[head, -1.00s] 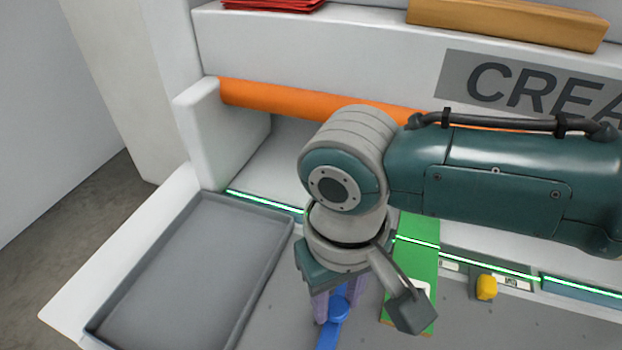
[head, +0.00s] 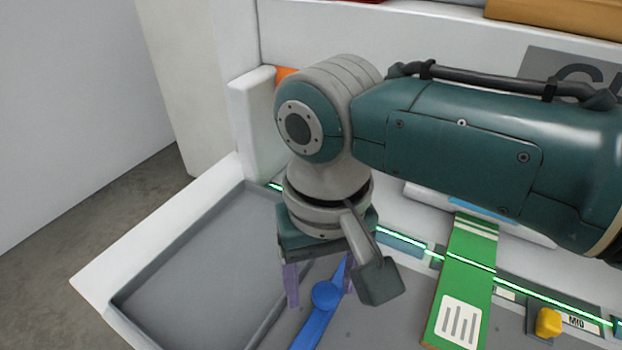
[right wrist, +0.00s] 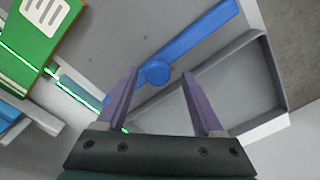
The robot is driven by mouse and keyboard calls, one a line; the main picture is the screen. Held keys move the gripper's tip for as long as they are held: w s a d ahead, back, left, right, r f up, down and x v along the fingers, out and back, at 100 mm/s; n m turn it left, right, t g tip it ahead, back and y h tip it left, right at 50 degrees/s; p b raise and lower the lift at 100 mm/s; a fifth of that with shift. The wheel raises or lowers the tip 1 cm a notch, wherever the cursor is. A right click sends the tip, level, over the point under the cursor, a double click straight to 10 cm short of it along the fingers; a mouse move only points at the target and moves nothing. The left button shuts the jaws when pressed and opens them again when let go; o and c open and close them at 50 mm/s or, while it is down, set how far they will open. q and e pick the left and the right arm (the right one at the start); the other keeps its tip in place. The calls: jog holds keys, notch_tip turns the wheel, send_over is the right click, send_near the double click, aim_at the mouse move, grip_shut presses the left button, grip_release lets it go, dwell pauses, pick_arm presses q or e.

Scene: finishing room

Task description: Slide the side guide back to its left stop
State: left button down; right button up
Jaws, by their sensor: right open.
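The blue side guide (head: 312,326), a long bar with a round knob, lies on the grey bed just right of the grey tray in the head view. It also shows in the right wrist view (right wrist: 197,37). My right gripper (head: 321,295) is open, with its two purple fingers pointing down on either side of the guide's knob. In the right wrist view the knob lies between the fingertips (right wrist: 160,74); I cannot tell whether either finger touches it. The left stop is not visible as such; my right arm covers part of the lit rail. My left gripper is not in view.
The grey tray (head: 190,240) lies left of the guide. A yellow knob (head: 548,322) sits beside the "MID" label (head: 576,322). A white post (head: 257,130) stands behind the tray.

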aim_at(322, 290)
jog(key=shift+r, duration=0.4)
notch_tip(322, 290, up, 9)
jog(key=p, duration=0.2)
